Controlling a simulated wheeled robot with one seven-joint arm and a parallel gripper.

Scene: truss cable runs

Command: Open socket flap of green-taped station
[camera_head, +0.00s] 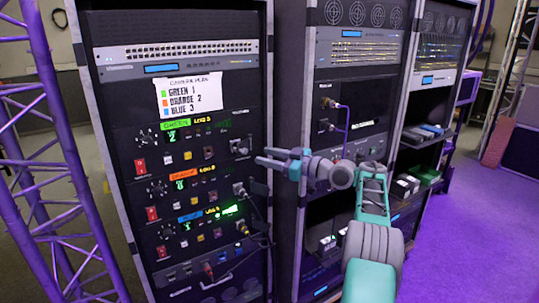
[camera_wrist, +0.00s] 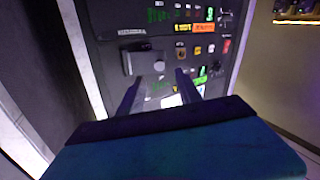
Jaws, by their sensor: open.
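The green-taped station (camera_head: 175,126) is the top of three stations on the left rack in the head view. Its socket flap (camera_head: 240,147) is a small dark grey cover at the station's right side. In the wrist view, where the rack appears upside down, the flap (camera_wrist: 140,62) looks like a grey block lying over the socket, apparently closed. My gripper (camera_head: 262,156) is open and empty, pointing left, just right of and slightly below the flap. In the wrist view its two fingers (camera_wrist: 158,77) reach toward the flap, with the tips close to it; contact cannot be told.
The orange-taped station (camera_head: 182,174) and blue-taped station (camera_head: 190,216) sit below, with similar sockets at their right. Cables (camera_head: 262,235) hang at the lower right of this rack. A camera plan label (camera_head: 190,95) is above. A purple truss (camera_head: 50,150) stands left.

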